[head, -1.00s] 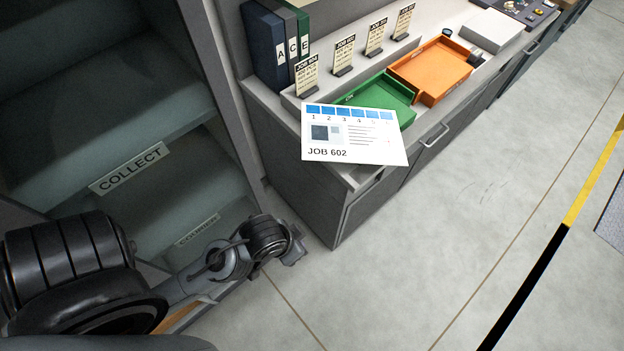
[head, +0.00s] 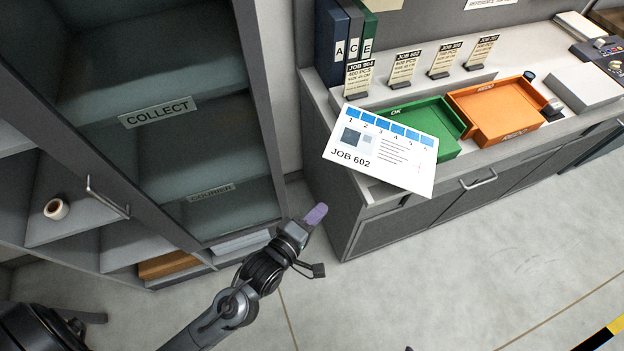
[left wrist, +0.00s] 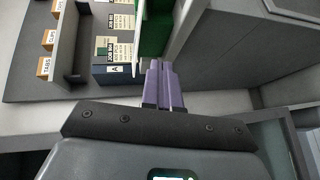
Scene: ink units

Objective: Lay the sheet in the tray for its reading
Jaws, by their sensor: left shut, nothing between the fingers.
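The white sheet (head: 380,149) marked JOB 602, with a row of blue numbered boxes, is at the left end of the counter. It covers part of the green tray (head: 443,122) marked OK and reaches to the counter's front edge; I cannot tell what it rests on. The orange tray (head: 497,108) marked REDO is to the right and looks empty. My left gripper (head: 316,213) is shut and empty, in front of the counter's left end, below and apart from the sheet. Its purple fingers (left wrist: 163,85) are together in the left wrist view. A small purplish tip at the head view's bottom edge may be my right gripper (head: 408,348).
Binders (head: 335,45) and several job cards (head: 405,66) stand along the back of the counter. A cabinet with a COLLECT shelf (head: 157,112) stands at left. Drawer handles (head: 478,180) stick out from the counter front. The floor (head: 450,270) in front is clear.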

